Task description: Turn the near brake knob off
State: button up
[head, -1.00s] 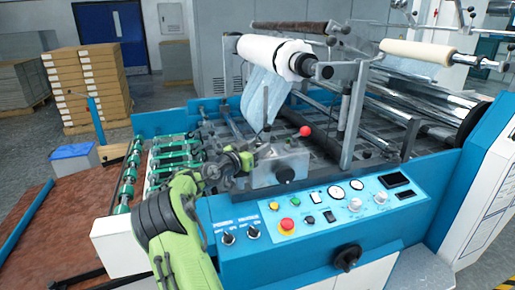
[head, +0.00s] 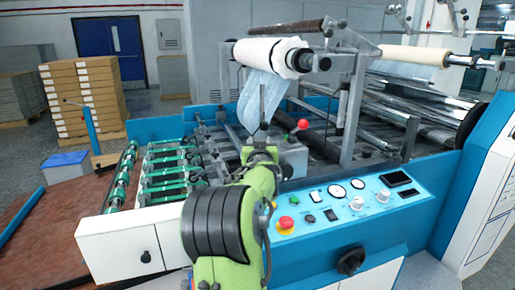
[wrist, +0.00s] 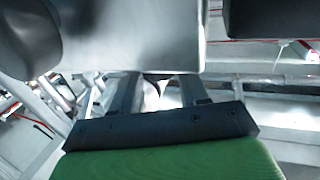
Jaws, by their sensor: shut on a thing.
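My gripper (wrist: 159,92) shows in the wrist view with its two grey fingers reaching up under a large grey metal block (wrist: 130,35). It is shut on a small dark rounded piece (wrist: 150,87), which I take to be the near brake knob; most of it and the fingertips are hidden. In the head view my green arm reaches over the blue control panel to the grey box (head: 293,160) beside the red-ball lever (head: 303,125). My wrist hides the gripper's hold and the front left of that box. The knob's setting cannot be read.
The control panel (head: 335,205) has a red button (head: 286,223), gauges and dials close to my arm's right. A white film roll (head: 270,55) hangs above the box. Green-wheeled feed rollers (head: 170,175) lie left.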

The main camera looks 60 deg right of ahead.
jog(key=shift+s+d+n+t+y, duration=0.1)
jog(key=shift+s+n+t+y, duration=0.1)
jog(key=shift+n+t+y, duration=0.5)
jog(key=shift+b, duration=0.3)
jog(key=o, duration=1.1)
jog(key=shift+c, duration=0.2)
jog(key=b+v, duration=0.1)
jog(key=v, duration=1.4)
jog(key=shift+s+a+f, duration=0.25)
jog(key=shift+s+f, duration=0.05)
jog(key=shift+f, duration=0.1)
